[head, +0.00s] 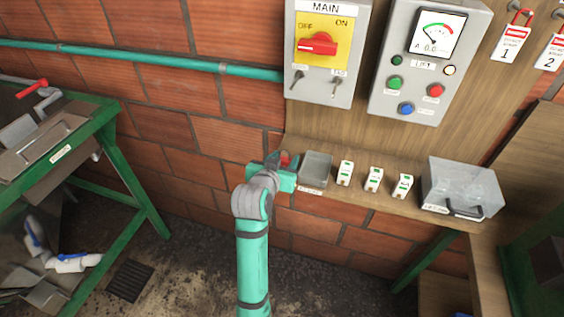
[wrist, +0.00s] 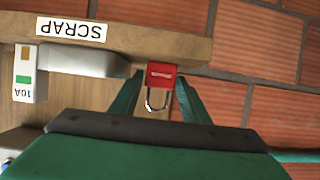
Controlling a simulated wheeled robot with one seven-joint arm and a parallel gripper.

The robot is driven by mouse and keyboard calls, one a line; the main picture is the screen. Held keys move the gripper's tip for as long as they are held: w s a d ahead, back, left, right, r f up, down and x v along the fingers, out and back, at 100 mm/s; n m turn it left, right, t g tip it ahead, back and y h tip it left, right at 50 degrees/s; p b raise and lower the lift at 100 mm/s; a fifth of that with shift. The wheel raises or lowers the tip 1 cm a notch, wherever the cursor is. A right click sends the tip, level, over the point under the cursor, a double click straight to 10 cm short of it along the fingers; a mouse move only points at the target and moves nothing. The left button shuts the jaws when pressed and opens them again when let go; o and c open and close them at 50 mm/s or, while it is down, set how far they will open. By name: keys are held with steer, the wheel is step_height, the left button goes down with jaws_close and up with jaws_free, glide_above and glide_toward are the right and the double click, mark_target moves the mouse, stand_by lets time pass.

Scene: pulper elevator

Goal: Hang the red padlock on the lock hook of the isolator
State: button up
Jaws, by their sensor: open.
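The red padlock (wrist: 161,75) is by the shelf end, between the two fingers of my gripper (wrist: 158,88) in the wrist view. Its metal shackle points toward the palm. The fingers are open, with a small gap seeming to show on each side. In the head view my gripper (head: 279,168) is at the shelf's left end and mostly hides the padlock (head: 285,158). The isolator (head: 345,87), a grey box marked MAIN, is on the wall above. Its red handle (head: 318,44) is on a yellow plate. Two small hooks (head: 296,80) (head: 336,88) stick out below, their labels too small to read.
The lift panel (head: 428,62) is right of the isolator. A green pipe (head: 165,60) crosses the brick wall. A green-framed bench (head: 85,135) stands left.

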steer(key=c, duration=0.9)
steer(key=shift+r, duration=0.5)
step_height(320, 180, up, 2)
steer(key=shift+r, duration=0.1)
steer(key=s+a+r, duration=0.1)
steer(key=s+r, duration=0.2)
steer(key=s, duration=0.1)
steer(key=s+r, duration=0.3)
steer(key=s, duration=0.2)
steer(key=s+a+r, duration=0.1)
steer(key=s+r, duration=0.2)
steer(key=s, duration=0.2)
steer(key=shift+a+r, duration=0.35)
steer(key=shift+r, duration=0.05)
